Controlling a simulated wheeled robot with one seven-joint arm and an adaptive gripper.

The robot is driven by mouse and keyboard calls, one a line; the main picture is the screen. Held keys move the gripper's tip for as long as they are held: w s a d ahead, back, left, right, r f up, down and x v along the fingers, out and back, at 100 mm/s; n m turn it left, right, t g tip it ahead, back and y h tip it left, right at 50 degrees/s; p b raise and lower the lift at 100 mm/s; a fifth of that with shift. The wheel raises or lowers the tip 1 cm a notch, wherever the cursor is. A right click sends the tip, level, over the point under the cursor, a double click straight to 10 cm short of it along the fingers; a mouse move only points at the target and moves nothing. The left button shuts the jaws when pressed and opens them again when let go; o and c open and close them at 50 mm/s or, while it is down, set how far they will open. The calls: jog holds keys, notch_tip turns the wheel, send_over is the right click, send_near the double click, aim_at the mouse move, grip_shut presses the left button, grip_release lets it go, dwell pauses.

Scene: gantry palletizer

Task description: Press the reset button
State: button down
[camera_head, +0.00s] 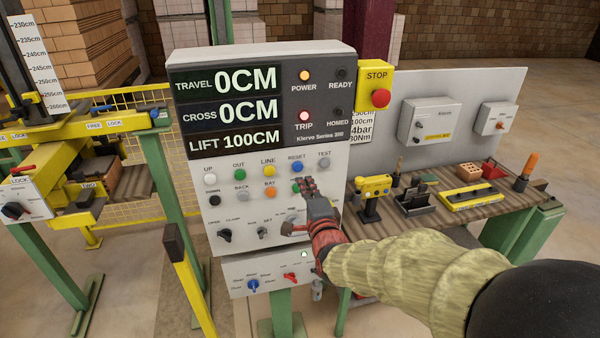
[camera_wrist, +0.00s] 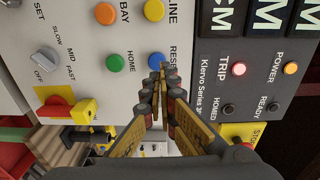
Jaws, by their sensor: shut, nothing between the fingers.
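The reset button (camera_head: 297,168) is a blue round button under the label RESET, in the top button row of the grey control panel (camera_head: 190,235). In the wrist view the blue button (camera_wrist: 156,60) shows right beside my fingertips, its label partly hidden by them. My gripper (camera_head: 308,185) is shut and empty, its tips just below the reset button in the head view, over the green button. In the wrist view my gripper (camera_wrist: 168,72) has its fingertips together in front of the panel. I cannot tell whether the tips touch the panel.
A line button (camera_head: 269,171) and a test button (camera_head: 323,163) flank the reset button. The trip lamp (camera_head: 304,116) and power lamp (camera_head: 304,76) are lit. A red stop button (camera_head: 381,98) sits on a yellow box. A workbench (camera_head: 440,229) with tools stands right.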

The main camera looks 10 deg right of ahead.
aim_at(298, 167)
jog(key=w, duration=0.6)
jog(key=shift+w+d+f, duration=0.1)
jog(key=shift+w, duration=0.15)
jog(key=shift+w, duration=0.1)
